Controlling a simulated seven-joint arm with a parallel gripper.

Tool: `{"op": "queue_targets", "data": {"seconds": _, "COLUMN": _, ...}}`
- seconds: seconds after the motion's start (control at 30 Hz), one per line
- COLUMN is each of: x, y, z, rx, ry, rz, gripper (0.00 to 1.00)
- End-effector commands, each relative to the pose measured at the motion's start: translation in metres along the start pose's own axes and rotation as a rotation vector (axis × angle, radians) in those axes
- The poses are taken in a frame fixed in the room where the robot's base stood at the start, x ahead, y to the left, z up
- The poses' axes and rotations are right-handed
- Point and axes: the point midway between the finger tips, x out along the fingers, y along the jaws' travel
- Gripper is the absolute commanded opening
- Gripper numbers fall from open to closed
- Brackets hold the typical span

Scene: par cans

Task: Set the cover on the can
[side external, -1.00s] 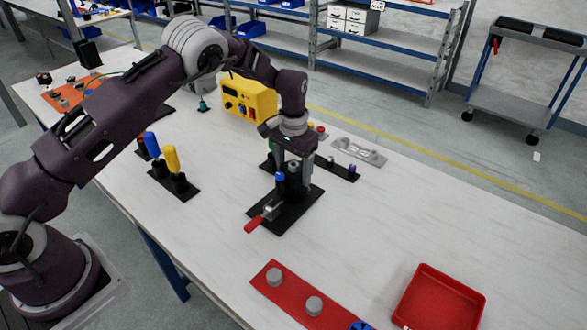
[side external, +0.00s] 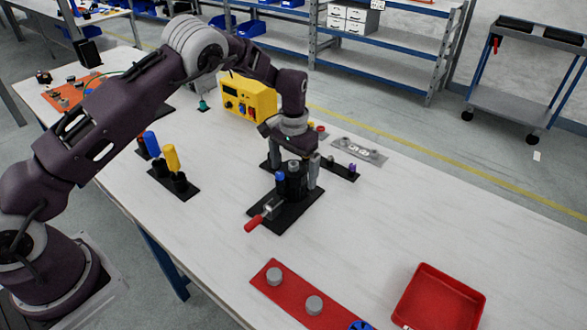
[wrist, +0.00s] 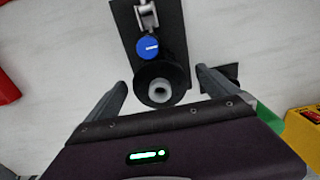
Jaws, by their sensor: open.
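The can (side external: 292,188) is a dark upright cylinder on a black base plate (side external: 283,221). A round black cover with a grey knob (wrist: 160,90) is on top of the can, and the knob also shows in the side view (side external: 293,165). It looks level, but I cannot tell whether it is fully seated. My gripper (side external: 295,172) is open over the can, one finger on each side. In the wrist view my gripper (wrist: 161,80) shows clear gaps between both fingers and the cover.
A blue knob (side external: 280,177) and a red-handled clamp (side external: 262,216) are on the same base plate, close to the can. A red plate with grey knobs (side external: 295,291) and a red tray (side external: 438,300) lie in front. A yellow box (side external: 249,100) stands behind. Table space at right is clear.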

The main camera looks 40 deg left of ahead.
Motion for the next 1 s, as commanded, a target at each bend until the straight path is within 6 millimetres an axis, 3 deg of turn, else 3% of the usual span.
{"op": "queue_targets", "data": {"seconds": 0.2, "x": -0.004, "y": 0.0, "z": 0.0, "rx": 0.0, "ry": 0.001, "rz": 0.0, "gripper": 0.99}}
{"op": "queue_targets", "data": {"seconds": 0.53, "x": -0.064, "y": 0.0, "z": -0.001, "rx": 0.0, "ry": 0.002, "rz": 0.001, "gripper": 0.99}}
{"op": "queue_targets", "data": {"seconds": 0.87, "x": -0.072, "y": 0.0, "z": 0.0, "rx": -0.001, "ry": 0.001, "rz": 0.0, "gripper": 0.99}}
{"op": "queue_targets", "data": {"seconds": 0.93, "x": -0.085, "y": -0.001, "z": 0.003, "rx": -0.009, "ry": 0.013, "rz": 0.007, "gripper": 0.99}}
{"op": "queue_targets", "data": {"seconds": 1.0, "x": -0.121, "y": -0.003, "z": 0.013, "rx": -0.027, "ry": 0.045, "rz": 0.025, "gripper": 0.99}}
